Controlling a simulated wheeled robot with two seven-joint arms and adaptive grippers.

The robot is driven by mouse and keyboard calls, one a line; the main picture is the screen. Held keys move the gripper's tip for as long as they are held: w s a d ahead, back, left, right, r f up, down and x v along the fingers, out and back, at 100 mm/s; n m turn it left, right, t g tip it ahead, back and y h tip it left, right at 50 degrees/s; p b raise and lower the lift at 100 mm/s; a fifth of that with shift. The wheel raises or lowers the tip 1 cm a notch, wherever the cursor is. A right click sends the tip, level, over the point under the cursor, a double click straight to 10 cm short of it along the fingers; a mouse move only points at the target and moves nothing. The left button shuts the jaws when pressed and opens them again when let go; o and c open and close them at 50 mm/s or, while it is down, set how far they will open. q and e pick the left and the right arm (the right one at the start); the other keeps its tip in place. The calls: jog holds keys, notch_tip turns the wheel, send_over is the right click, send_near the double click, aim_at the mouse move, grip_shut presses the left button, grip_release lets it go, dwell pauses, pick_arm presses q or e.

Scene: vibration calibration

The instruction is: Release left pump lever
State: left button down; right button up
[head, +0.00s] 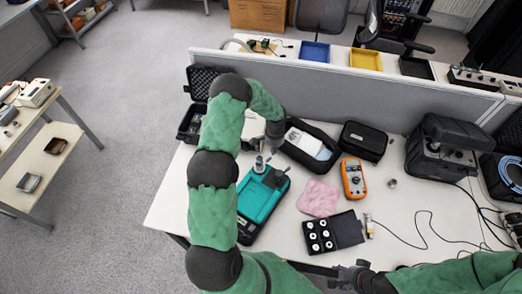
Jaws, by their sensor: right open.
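A teal-topped device in a black body (262,197) stands on the table, left of the middle. A small grey metal fitting (259,165) stands up at its far end. I cannot make out a pump lever for certain at this size. My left gripper (273,148) points down just beyond the far end of the teal device, by the fitting. Its fingers are too small and dark to tell open from shut, or whether they touch anything. My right gripper (347,273) is open at the table's front edge, apart from the device.
A pink cloth (318,198), an orange multimeter (353,178) and a black case of white round pieces (321,236) lie right of the device. An open black case (310,150) and a closed one (363,141) stand behind. A grey divider (330,95) bounds the back.

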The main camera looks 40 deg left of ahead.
pick_arm(q)
jog(key=b, duration=0.2)
send_over(271, 158)
jog(key=d, duration=0.2)
jog(key=shift+f, duration=2.4)
jog(key=a+f+n, duration=0.2)
jog(key=f, duration=0.1)
jog(key=shift+s+n, duration=0.1)
jog(key=shift+n, duration=0.3)
jog(key=s+a+n+b, duration=0.2)
jog(key=a+n+b, duration=0.3)
jog(key=n, duration=0.7)
notch_tip(271, 158, up, 7)
jog(key=a+p, duration=0.1)
jog(key=p, duration=0.2)
jog(key=shift+s+a+p, duration=0.15)
jog(key=shift+s+p, duration=0.05)
jog(key=shift+p, duration=0.2)
